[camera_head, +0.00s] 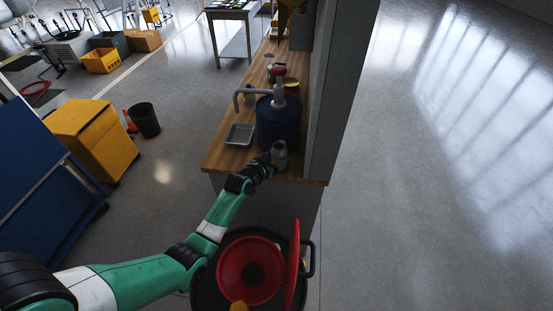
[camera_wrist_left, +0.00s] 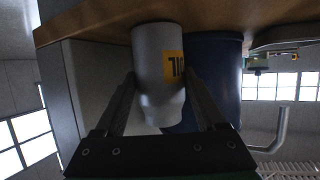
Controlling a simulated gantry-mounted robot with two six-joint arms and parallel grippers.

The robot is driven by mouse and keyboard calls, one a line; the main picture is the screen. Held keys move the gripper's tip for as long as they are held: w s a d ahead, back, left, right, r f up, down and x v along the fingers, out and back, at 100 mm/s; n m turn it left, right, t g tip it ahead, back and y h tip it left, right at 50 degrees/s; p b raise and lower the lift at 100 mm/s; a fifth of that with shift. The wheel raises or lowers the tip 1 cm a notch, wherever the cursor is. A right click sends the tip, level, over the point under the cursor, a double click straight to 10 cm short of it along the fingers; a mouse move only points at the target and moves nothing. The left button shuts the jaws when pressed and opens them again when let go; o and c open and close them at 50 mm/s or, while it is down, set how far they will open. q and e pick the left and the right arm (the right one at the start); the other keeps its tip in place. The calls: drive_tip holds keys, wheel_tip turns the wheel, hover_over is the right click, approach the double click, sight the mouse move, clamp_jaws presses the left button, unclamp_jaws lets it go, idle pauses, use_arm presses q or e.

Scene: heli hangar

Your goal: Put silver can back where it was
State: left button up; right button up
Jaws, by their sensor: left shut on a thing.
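The silver can (camera_head: 279,155) is at the near end of the wooden counter (camera_head: 224,155), close to the front edge and just in front of a dark blue drum with a pump. In the left wrist view the can (camera_wrist_left: 157,62) has a yellow label with black lettering and sits between the two fingers. My left gripper (camera_head: 270,161) reaches in from the left and is shut on the can; it also shows in the left wrist view (camera_wrist_left: 163,100). The can looks upright. I cannot tell whether its base touches the counter. My right gripper is not in view.
The blue drum (camera_head: 278,126) stands right behind the can, with a metal tray (camera_head: 240,134) to its left. A grey wall (camera_head: 338,90) bounds the counter's right side. A red round container (camera_head: 249,270) with a raised lid is below, in front of the counter.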

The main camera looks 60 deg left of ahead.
use_arm(q)
drive_tip(key=shift+f, duration=0.2)
drive_tip(key=o, duration=1.5)
drive_tip(key=shift+s+d+r+p, duration=0.15)
drive_tip(key=shift+r+p, duration=0.15)
drive_tip(key=shift+r, duration=0.1)
drive_tip(key=p+v, duration=0.4)
drive_tip(key=v, duration=0.7)
drive_tip(key=shift+s, duration=0.25)
